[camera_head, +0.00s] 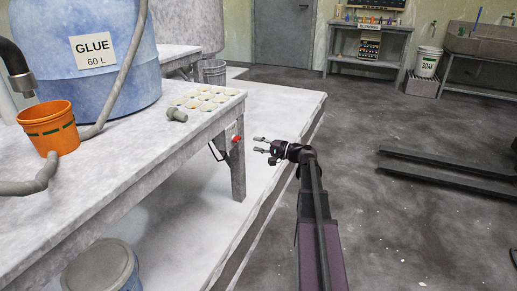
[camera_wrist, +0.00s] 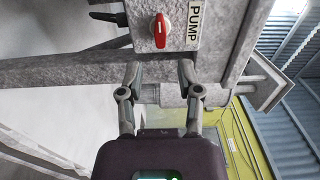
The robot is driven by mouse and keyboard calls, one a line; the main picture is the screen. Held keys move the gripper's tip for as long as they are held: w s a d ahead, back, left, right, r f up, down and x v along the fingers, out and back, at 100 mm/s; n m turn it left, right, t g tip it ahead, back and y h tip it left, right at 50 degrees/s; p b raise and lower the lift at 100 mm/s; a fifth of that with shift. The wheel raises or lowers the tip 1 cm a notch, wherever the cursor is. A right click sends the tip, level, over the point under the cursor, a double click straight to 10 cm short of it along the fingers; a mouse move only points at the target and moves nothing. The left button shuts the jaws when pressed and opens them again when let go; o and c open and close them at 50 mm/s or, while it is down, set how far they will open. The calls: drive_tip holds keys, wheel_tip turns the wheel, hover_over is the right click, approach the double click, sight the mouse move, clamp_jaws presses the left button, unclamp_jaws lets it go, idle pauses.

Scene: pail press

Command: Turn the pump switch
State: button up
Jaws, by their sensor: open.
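The pump switch (camera_wrist: 160,30) is a red knob on a grey box, beside a white label reading PUMP (camera_wrist: 194,25), in the wrist view. In the head view the red switch (camera_head: 236,139) shows small at the edge of the bench, near a table leg. My gripper (camera_head: 258,145) is to the right of the switch in the head view, with its fingers pointing toward it. In the wrist view my gripper (camera_wrist: 157,75) has its two fingers apart with nothing between them. The knob lies beyond the fingertips, apart from them.
The bench (camera_head: 120,156) holds a blue GLUE tank (camera_head: 92,75), an orange bucket (camera_head: 48,128), hoses and several pale discs (camera_head: 203,98). A lidded drum (camera_head: 100,268) stands below. A sink (camera_head: 485,42) and shelf (camera_head: 368,64) are at the back.

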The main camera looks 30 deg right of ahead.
sight(239, 140)
drive_tip(key=shift+w+a, duration=0.15)
drive_tip(key=shift+w, duration=0.05)
drive_tip(key=shift+x, duration=3.7)
clamp_jaws()
